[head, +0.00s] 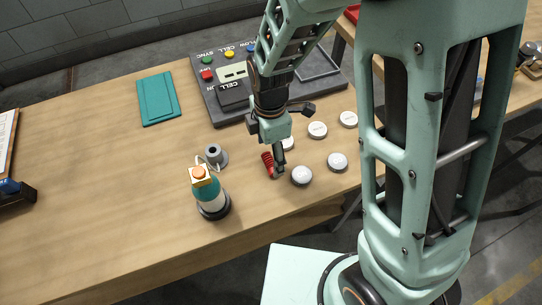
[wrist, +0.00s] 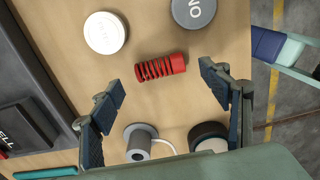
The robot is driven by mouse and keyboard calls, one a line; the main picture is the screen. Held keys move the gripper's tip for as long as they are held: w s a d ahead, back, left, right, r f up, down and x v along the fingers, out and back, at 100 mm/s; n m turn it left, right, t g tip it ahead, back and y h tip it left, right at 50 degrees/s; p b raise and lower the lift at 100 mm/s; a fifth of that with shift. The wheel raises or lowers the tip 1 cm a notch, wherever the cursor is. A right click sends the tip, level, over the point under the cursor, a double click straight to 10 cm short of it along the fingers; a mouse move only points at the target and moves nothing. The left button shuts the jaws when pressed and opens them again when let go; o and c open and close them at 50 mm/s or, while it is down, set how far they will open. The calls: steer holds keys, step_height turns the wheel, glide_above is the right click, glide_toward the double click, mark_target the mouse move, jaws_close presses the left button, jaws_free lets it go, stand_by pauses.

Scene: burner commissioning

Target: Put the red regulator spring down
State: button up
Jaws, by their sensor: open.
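The red regulator spring (wrist: 160,67) lies on its side on the wooden table. In the head view the spring (head: 267,163) shows just left of my gripper's fingers. My gripper (wrist: 161,84) is open, with its two dark-padded fingers spread wide. The spring lies ahead of the gap between the fingertips in the wrist view, and neither finger visibly touches it. In the head view my gripper (head: 277,166) points down close above the tabletop and hides part of the area around the spring.
Several round discs, one white (head: 301,175), sit right of the spring. A control panel (head: 205,108) lies behind, a teal plate (head: 158,98) back left. The table's left middle is clear.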

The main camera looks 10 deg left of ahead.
mark_target(270, 161)
steer(key=shift+f, duration=1.8)
steer(key=shift+c, duration=0.3)
steer(key=c, duration=1.2)
steer(key=shift+r, duration=0.15)
